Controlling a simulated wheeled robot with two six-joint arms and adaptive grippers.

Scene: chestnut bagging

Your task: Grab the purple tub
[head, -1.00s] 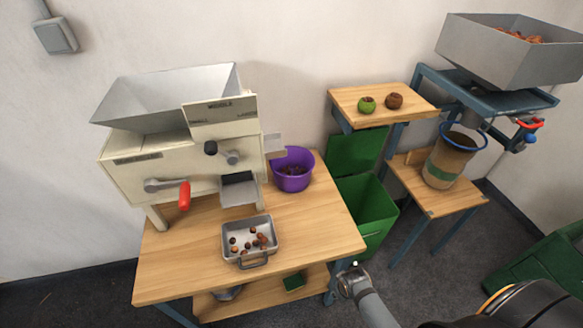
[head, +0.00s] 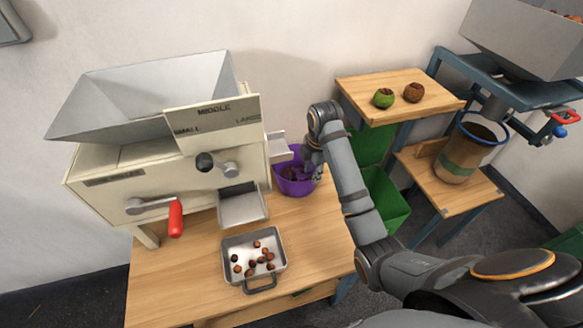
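The purple tub (head: 293,187) stands on the wooden table, just right of the sorting machine and below its side chute. Dark chestnuts lie inside it. My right arm reaches in from the lower right, and its gripper (head: 312,160) is at the tub's right rim, pointing down. The wrist hides part of the gripper and part of the tub's right side. I cannot tell whether the fingers touch the rim or how far apart they are. My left gripper is not in view.
The sorting machine (head: 170,165) with a red-handled crank stands left of the tub. A metal tray (head: 240,247) with several chestnuts sits in front. A green bin (head: 388,200) stands right of the table. A shelf (head: 365,92) holds a green and a brown ball.

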